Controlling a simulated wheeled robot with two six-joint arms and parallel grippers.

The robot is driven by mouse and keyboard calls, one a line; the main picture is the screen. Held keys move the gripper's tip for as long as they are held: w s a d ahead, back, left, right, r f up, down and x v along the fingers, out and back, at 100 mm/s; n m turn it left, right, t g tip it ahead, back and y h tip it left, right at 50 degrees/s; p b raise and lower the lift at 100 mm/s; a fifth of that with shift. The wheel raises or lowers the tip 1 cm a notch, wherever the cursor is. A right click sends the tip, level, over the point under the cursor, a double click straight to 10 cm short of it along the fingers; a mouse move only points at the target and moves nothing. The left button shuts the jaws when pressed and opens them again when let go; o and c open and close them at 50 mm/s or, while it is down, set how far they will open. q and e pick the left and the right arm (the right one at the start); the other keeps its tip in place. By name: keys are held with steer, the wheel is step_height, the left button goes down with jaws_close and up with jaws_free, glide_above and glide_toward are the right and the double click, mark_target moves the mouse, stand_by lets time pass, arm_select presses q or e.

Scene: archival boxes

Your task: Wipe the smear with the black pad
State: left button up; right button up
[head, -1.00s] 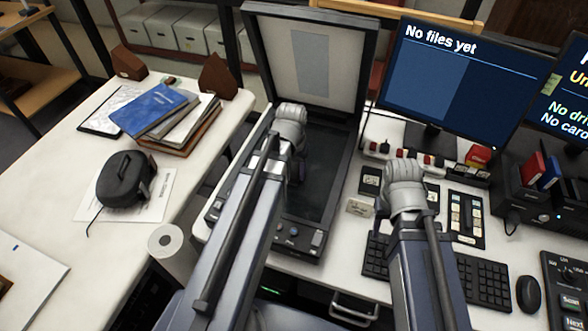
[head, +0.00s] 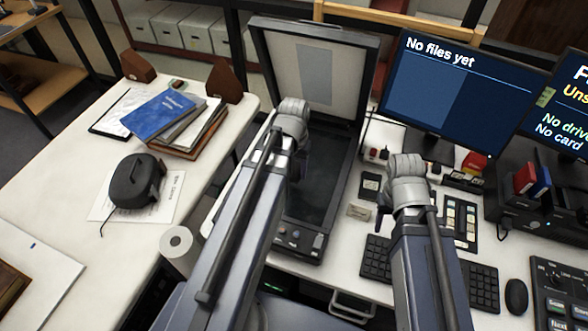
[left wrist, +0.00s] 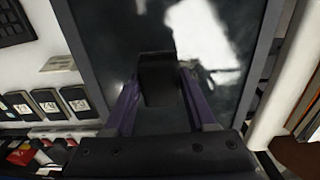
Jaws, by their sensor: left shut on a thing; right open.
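The open scanner has a dark glass bed (head: 325,185) and a raised lid (head: 345,55). My left gripper (head: 299,168) is over the bed, partly hidden by its own wrist in the head view. In the left wrist view my left gripper (left wrist: 158,92) is shut on the black pad (left wrist: 158,70), above or on the glass (left wrist: 105,25); contact cannot be told. A bright white patch lies across the glass beyond the pad; whether it is smear or reflection is unclear. My right gripper (head: 381,215) is open and empty, right of the scanner.
A keyboard (head: 480,285), mouse (head: 516,296) and monitor (head: 440,95) stand right of the scanner. A small card (head: 360,211) lies beside the bed. On the left table are books (head: 160,115), a black case (head: 135,180) and a white roll (head: 177,243).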

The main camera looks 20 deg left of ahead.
mark_target(294, 168)
arm_select(q)
step_height(294, 168, up, 3)
steer(key=p, duration=0.3)
stand_by(0.4)
steer(key=shift+w, duration=0.1)
